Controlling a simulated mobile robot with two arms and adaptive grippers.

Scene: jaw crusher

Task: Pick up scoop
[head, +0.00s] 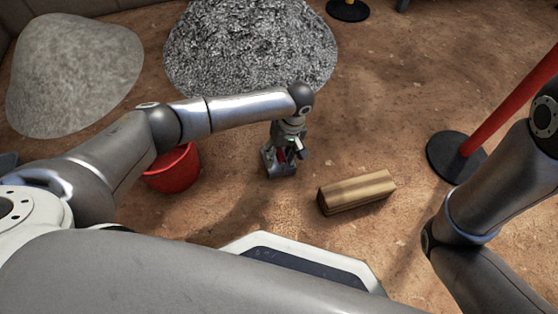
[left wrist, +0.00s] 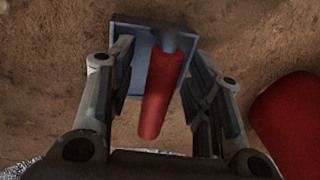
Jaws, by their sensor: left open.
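The scoop has a red handle (left wrist: 160,98) and a grey-blue metal pan (left wrist: 135,72). It lies on the dirt ground and in the head view it shows partly under my left gripper, with its pan (head: 280,170) at the lower side. My left gripper (left wrist: 168,100) points down over the scoop, its fingers apart on either side of the red handle. A clear gap shows between the handle and the left finger; the right finger is closer to it. In the head view the left gripper (head: 284,155) hides much of the scoop. My right gripper is out of view.
A red bucket (head: 174,170) stands left of the scoop, behind my left arm. A wooden block (head: 356,192) lies to the right. Gravel piles (head: 250,45) and (head: 75,75) sand lie behind. A red post on a black base (head: 455,158) stands at the right.

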